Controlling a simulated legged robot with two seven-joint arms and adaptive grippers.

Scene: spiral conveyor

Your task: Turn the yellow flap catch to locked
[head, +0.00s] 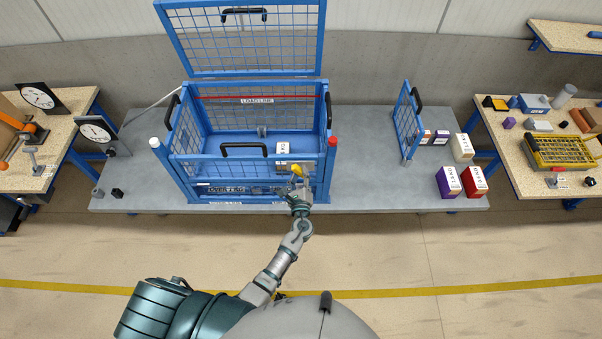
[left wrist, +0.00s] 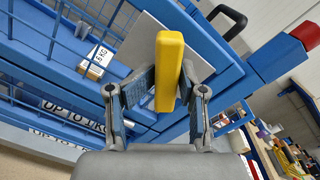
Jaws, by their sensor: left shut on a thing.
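The blue wire-mesh crate (head: 182,165) stands on a grey table with its lid raised at the back. The yellow flap catch (head: 296,169) is at the right part of the crate's front. In the left wrist view the catch (left wrist: 169,62) is a yellow bar standing nearly upright in the picture, in front of a grey plate. My left gripper (head: 297,187) is at the catch. Its fingers (left wrist: 166,98) are shut on the bar from both sides. The catch's pivot is hidden by the gripper. My right gripper is in neither view.
A box marked KG (left wrist: 96,62) lies inside the crate behind the front. A red-capped post (head: 332,141) rises close right of the catch. A blue mesh panel (head: 407,122) and purple (head: 449,182) and red (head: 474,181) boxes stand farther right.

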